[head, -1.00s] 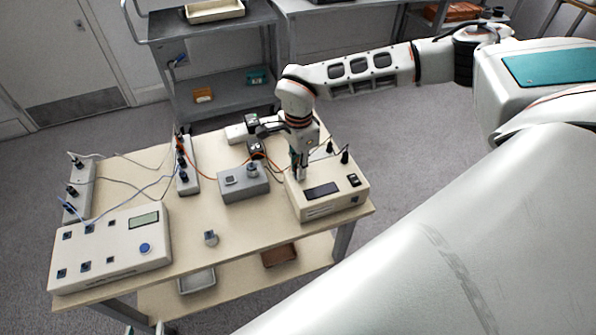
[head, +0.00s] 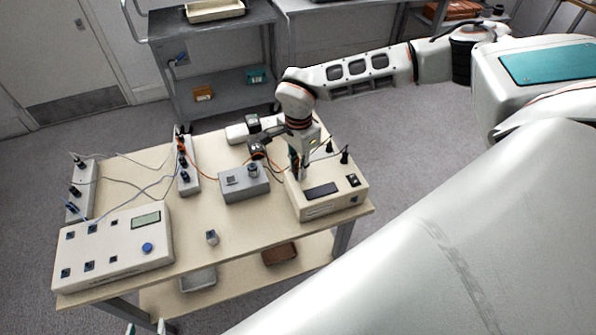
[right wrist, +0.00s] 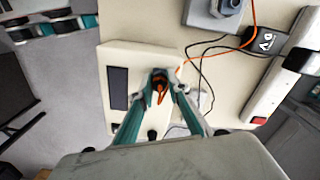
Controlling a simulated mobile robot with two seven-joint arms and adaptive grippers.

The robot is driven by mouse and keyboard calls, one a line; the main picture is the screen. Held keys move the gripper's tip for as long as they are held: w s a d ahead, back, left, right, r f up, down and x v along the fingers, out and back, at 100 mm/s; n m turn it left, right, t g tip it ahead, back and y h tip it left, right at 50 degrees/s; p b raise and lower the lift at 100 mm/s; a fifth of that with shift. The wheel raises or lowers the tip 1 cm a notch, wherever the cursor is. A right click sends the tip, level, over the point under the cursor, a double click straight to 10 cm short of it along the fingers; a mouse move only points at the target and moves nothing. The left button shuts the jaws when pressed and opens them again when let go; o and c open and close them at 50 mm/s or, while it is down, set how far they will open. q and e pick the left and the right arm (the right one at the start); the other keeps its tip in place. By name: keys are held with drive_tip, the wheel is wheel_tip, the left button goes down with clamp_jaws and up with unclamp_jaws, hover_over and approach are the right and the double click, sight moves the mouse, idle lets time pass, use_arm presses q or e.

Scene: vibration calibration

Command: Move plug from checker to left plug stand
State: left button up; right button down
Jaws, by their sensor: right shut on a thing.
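The checker is most likely the beige box (head: 325,207) at the right of the table, with a dark display and a black switch. My right gripper (head: 300,172) reaches down to its top from above. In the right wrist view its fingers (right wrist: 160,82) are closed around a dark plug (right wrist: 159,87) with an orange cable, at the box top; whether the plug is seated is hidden. Two white socket strips stand on the table, one at the far left (head: 79,203) and one further right (head: 189,180); the left one may be the left plug stand. My left gripper (head: 146,328) shows only its fingertips, apart, at the bottom edge.
A grey box (head: 235,190) with a knob stands beside the checker. A large white meter box (head: 125,262) fills the front left. Loose cables cross the table between the strips.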

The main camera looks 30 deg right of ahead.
drive_tip(key=shift+r, duration=0.95)
idle(1.1)
drive_tip(key=shift+r, duration=1.6)
